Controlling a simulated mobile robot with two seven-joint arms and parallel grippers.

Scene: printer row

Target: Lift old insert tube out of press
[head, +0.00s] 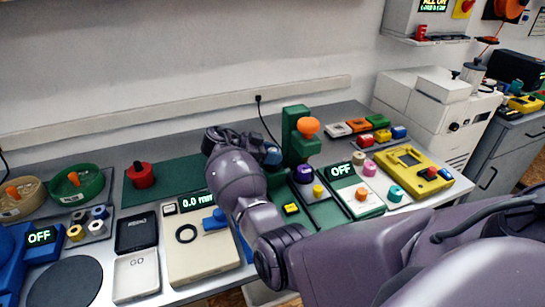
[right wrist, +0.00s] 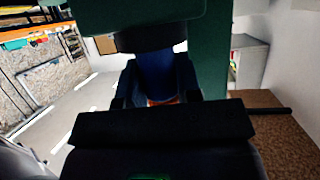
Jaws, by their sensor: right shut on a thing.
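The green press (head: 297,140) stands near the back of the bench, with an orange knob (head: 308,126) at its top. My right gripper (head: 268,157) is at the left side of the press, and my arm hides part of this area. In the right wrist view the green press body (right wrist: 140,14) fills the top, with a dark round part (right wrist: 145,40) below it. There the dark jaws of my right gripper (right wrist: 157,88) are shut on a blue piece (right wrist: 155,74), apparently the old insert tube. A bit of orange shows below it. My left gripper is not in view.
A red knob (head: 140,175) sits on a green mat at left.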

